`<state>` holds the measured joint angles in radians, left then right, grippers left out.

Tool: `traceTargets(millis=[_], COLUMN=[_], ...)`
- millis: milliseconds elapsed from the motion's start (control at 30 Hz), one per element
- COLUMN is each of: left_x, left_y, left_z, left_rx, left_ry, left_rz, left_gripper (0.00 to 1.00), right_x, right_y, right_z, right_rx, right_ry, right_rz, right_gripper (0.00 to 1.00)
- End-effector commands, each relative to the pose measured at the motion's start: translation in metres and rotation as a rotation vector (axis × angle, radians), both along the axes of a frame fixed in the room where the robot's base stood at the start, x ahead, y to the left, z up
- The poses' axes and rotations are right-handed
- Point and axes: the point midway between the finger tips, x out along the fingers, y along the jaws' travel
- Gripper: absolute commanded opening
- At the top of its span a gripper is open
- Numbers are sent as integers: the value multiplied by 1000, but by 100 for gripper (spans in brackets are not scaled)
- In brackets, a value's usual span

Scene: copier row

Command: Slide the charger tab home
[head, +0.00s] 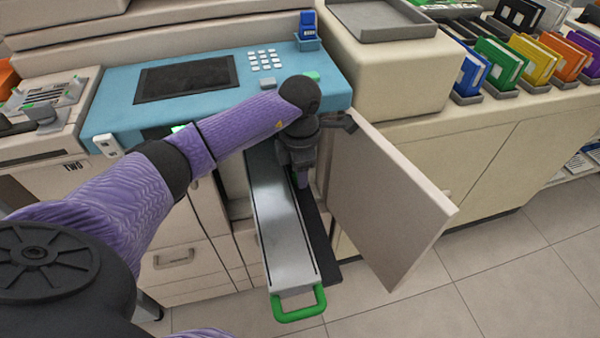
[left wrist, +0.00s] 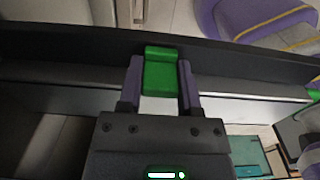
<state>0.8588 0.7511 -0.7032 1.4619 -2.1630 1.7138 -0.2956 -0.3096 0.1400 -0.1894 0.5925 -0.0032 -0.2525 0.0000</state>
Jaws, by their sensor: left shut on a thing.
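A green tab (left wrist: 160,72), which I take to be the charger tab, sits between the two fingers of my left gripper in the left wrist view. My left gripper (left wrist: 160,85) is shut on it, one finger on each side. The tab is on a dark bar that crosses the view. In the head view my left gripper (head: 303,180) points down inside the open copier bay, beside the pulled-out grey unit (head: 285,230); the tab is hidden there. My right gripper is not in view.
The pulled-out unit ends in a green handle (head: 299,304). A dark rail (head: 320,245) runs along its right. An open cream door (head: 385,195) stands close on the right. The blue control panel (head: 215,85) lies behind my arm. Tiled floor is clear at the lower right.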

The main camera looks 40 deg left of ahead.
Motion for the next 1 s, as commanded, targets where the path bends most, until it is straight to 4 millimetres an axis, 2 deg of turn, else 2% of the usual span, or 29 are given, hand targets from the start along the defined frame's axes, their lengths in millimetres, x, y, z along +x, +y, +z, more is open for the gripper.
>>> traceTargets(millis=[433, 1000], left_x=[-4, -18], left_y=[-7, -25], left_z=[5, 6], left_rx=[-2, -4], left_ry=[-9, -11], left_rz=[0, -1], left_gripper=[0, 0], right_x=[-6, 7], right_y=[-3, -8], right_z=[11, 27], right_rx=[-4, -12], right_ry=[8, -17], right_rz=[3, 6], right_gripper=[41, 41])
